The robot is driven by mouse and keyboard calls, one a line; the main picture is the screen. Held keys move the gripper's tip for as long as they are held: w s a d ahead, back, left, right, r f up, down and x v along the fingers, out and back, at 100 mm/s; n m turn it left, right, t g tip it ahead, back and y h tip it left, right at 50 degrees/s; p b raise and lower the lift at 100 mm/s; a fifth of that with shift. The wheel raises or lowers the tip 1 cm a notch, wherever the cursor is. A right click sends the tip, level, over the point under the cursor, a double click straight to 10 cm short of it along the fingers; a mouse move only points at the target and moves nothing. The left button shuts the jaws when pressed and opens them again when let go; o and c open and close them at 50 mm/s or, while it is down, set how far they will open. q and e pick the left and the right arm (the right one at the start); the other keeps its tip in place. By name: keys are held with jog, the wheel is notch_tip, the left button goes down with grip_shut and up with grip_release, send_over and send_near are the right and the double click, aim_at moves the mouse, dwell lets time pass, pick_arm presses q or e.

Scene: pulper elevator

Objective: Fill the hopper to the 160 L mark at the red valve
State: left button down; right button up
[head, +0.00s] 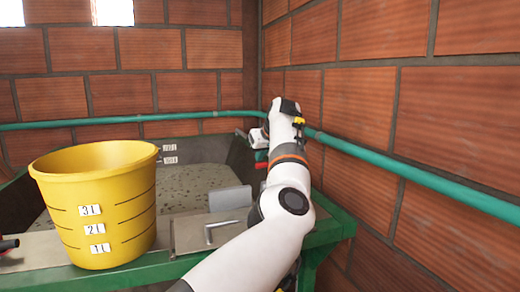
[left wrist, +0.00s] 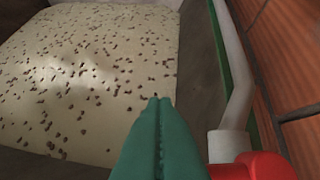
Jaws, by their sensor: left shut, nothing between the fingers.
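The hopper (head: 238,158) is a dark-walled trough holding a pale, dark-speckled surface, also seen in the left wrist view (left wrist: 85,75). Two small white labels (head: 170,160) are on its far wall, too small to read; the surface lies below them. The red valve (left wrist: 262,167) is at the lower right of the left wrist view, beside a white pipe (left wrist: 240,85) with a grey collar. My left gripper (left wrist: 160,103) has its green fingertips together and empty, just left of the valve. Contact cannot be told. My right gripper is not in view.
A yellow bucket (head: 105,215) with litre marks stands on the near ledge at left. A metal plate with a bent handle (head: 212,230) lies beside it. A green frame (head: 335,230), teal pipe (head: 430,185) and brick walls (head: 360,120) bound the right side.

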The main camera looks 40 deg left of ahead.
pick_arm(q)
jog(key=shift+s+d+f, duration=0.1)
jog(key=shift+s+d, duration=0.1)
jog(key=shift+d, duration=0.3)
jog(key=shift+s+d+f, duration=0.1)
jog(key=shift+s+d, duration=0.1)
jog(key=shift+d, duration=0.3)
